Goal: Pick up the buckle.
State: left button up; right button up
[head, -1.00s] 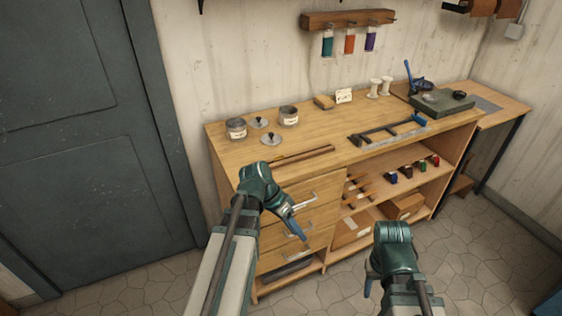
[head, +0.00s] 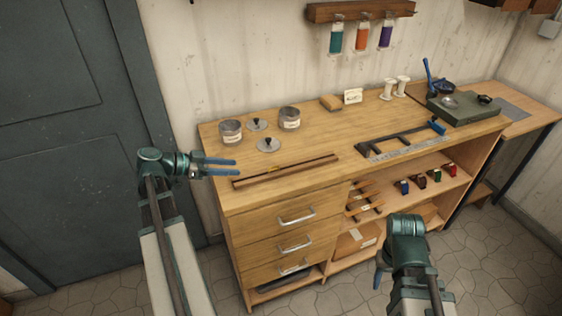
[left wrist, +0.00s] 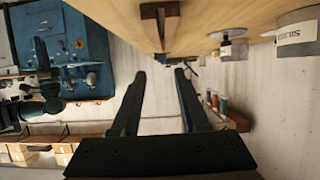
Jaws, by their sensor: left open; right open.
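I cannot make out a buckle in either view. Two labelled tins, a left tin (head: 231,132) and a right tin (head: 289,119), stand open on the workbench (head: 330,140); their contents are too small to tell. My left gripper (head: 237,167) is open and empty beside the bench's left end, its blue fingers pointing right toward a long narrow wooden piece (head: 300,169). In the left wrist view the fingers (left wrist: 160,74) are apart with nothing between them. My right gripper (head: 379,278) is open, low in front of the bench shelves, partly hidden by its own wrist.
Two round lids, one (head: 257,124) behind the other (head: 268,145), lie near the tins. A dark frame tool (head: 400,140) lies along the front right of the top. White spools (head: 389,89) and a grey block (head: 464,108) stand farther right. A grey door (head: 70,130) is at left.

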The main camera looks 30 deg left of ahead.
pick_arm(q)
jog(key=shift+w+a, duration=0.1)
jog(key=shift+w, duration=0.05)
jog(key=b, duration=0.3)
send_near(269, 168)
jog(key=x, duration=0.3)
jog(key=shift+w+d+f, duration=0.1)
jog(key=shift+d+f, duration=0.1)
jog(key=shift+f, duration=0.05)
jog(key=shift+w+d+f, duration=0.15)
jog(key=shift+w+d, duration=0.3)
jog(key=shift+w, duration=0.1)
jog(key=b+x, duration=0.2)
jog(key=x, duration=0.2)
jog(key=shift+w, duration=0.2)
jog(key=shift+w+d+f, duration=0.15)
jog(key=shift+w+d, duration=0.15)
jog(key=shift+w, duration=0.1)
grip_shut()
